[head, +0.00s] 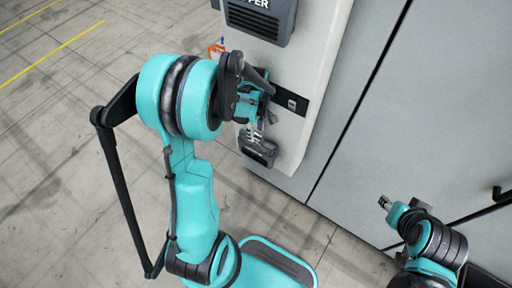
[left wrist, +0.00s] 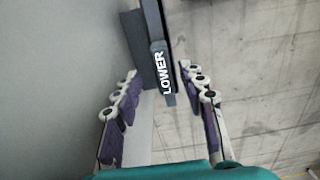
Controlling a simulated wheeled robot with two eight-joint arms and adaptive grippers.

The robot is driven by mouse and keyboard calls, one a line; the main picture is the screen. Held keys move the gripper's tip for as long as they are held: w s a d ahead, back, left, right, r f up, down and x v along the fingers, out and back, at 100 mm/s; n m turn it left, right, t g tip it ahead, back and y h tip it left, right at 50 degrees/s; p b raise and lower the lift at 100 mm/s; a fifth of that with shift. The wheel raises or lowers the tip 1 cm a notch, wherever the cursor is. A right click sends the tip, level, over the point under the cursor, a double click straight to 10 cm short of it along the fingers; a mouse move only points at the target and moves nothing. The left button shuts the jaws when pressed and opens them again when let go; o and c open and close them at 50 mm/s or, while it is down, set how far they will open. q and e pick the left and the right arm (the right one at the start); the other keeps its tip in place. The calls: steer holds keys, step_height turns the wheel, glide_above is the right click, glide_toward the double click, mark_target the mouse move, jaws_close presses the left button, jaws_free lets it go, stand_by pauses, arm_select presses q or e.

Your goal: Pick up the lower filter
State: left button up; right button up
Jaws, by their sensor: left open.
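The lower filter (left wrist: 160,62) is a dark grey block marked LOWER in the left wrist view. In the head view the lower filter (head: 258,152) sits at the bottom of a white panel, partly hidden by my left gripper. My left gripper (head: 260,132) is in front of the panel, close to the filter. In the left wrist view my left gripper (left wrist: 157,76) is open, with its purple-padded fingers on either side of the filter and a visible gap at the right. Contact on the left side is unclear. My right gripper (head: 384,202) is small at lower right, apart from the filter.
The white panel (head: 318,60) stands against a large grey cabinet wall (head: 400,110). Another dark filter (head: 258,20), its label ending in PER, is higher on the panel. An orange and white item (head: 216,48) shows behind my left arm. Concrete floor (head: 60,130) is clear at left.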

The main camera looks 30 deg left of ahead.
mark_target(256, 139)
arm_select(q)
steer(key=f, duration=0.1)
steer(key=f+b, duration=0.1)
steer(key=f, duration=0.1)
steer(key=f+b, duration=0.1)
steer(key=f, duration=0.1)
steer(key=shift+s+d, duration=0.15)
steer(key=shift+s, duration=0.1)
jaws_close()
